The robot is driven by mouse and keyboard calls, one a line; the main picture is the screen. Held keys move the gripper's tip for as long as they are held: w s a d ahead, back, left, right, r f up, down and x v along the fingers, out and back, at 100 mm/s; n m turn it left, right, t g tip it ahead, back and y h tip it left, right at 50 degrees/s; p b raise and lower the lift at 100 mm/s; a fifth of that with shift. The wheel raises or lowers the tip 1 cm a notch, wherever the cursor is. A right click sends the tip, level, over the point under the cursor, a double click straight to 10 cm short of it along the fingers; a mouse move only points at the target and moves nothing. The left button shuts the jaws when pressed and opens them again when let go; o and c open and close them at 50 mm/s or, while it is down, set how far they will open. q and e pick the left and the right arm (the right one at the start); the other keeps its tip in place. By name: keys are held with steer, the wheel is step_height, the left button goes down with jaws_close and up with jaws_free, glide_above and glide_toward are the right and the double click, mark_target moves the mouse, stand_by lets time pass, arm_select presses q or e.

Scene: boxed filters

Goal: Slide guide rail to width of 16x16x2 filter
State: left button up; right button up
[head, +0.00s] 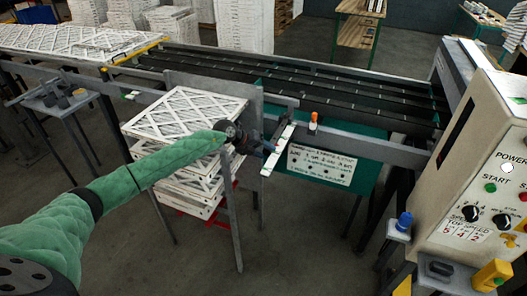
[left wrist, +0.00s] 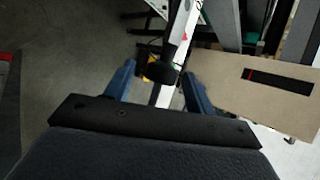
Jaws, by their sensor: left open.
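A long grey guide rail (head: 365,149) runs along the near side of the conveyor. A white strip (head: 283,137), perhaps a scale, sticks out toward me below it. My left gripper (head: 268,147) is at this strip, beside the stacked filters. In the left wrist view, my left gripper (left wrist: 158,88) is open, with a blue finger on each side of a dark round knob (left wrist: 158,72) and the white strip. I cannot tell whether the fingers touch the knob. White lattice filters (head: 190,112) are stacked left of the gripper; their size marks are not readable. My right gripper is out of view.
A grey upright plate and post (head: 232,215) stand close to my left forearm. A white sign (head: 321,167) hangs on a green panel right of the gripper. A control box (head: 480,170) stands at right. More filters (head: 70,39) lie on the conveyor at far left.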

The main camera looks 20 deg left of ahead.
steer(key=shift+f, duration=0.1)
arm_select(q)
steer(key=shift+s+a+r+b, duration=0.2)
steer(key=shift+a+b, duration=0.05)
steer(key=shift+b, duration=0.05)
steer(key=b+v, duration=0.3)
steer(key=v, duration=0.4)
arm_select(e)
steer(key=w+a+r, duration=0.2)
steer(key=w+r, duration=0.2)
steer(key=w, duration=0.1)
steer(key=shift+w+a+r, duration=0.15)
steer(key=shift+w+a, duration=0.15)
